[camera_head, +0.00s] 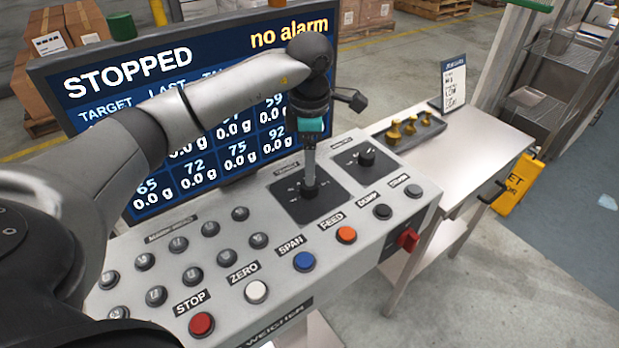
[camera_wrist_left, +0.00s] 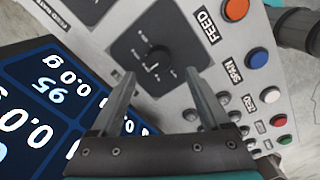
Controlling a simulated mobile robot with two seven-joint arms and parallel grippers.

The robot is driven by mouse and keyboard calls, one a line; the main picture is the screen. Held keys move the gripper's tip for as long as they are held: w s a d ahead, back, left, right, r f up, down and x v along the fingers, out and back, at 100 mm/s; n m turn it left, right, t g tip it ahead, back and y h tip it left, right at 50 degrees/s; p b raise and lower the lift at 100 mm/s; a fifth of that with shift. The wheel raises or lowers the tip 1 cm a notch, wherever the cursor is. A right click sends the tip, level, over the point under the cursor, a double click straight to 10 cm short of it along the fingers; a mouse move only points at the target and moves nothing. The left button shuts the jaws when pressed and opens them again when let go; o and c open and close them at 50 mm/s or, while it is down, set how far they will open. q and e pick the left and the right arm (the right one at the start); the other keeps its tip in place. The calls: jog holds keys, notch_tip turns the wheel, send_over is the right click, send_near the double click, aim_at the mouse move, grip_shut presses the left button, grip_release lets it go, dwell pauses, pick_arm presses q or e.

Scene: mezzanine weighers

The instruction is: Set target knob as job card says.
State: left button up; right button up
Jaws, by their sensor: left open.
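The target knob (camera_head: 309,191) is black and sits on a black dial plate on the sloped grey console. It also shows in the left wrist view (camera_wrist_left: 158,60), with a light pointer mark; its scale is too small to read. My left gripper (camera_head: 309,172) reaches down over it from above. In the left wrist view my left gripper (camera_wrist_left: 160,74) is open, with a finger on either side of the line to the knob and nothing between them. I cannot tell whether the fingers touch it. The job card (camera_head: 454,86) stands on the side table; its text is too small to read.
A second knob (camera_head: 366,157) is close on the right. STOP (camera_head: 201,324), ZERO, SPAN and FEED buttons line the front edge. The screen (camera_head: 200,110) behind reads STOPPED, no alarm. Brass weights (camera_head: 411,129) stand on the side table (camera_head: 465,150). A yellow floor sign (camera_head: 516,184) stands beyond.

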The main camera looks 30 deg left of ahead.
aim_at(309, 188)
pick_arm(q)
notch_tip(309, 188, down, 6)
jog(key=shift+w+a+r, duration=0.1)
jog(key=shift+w, duration=0.05)
jog(key=shift+c, duration=0.3)
grip_shut()
dwell(0.4)
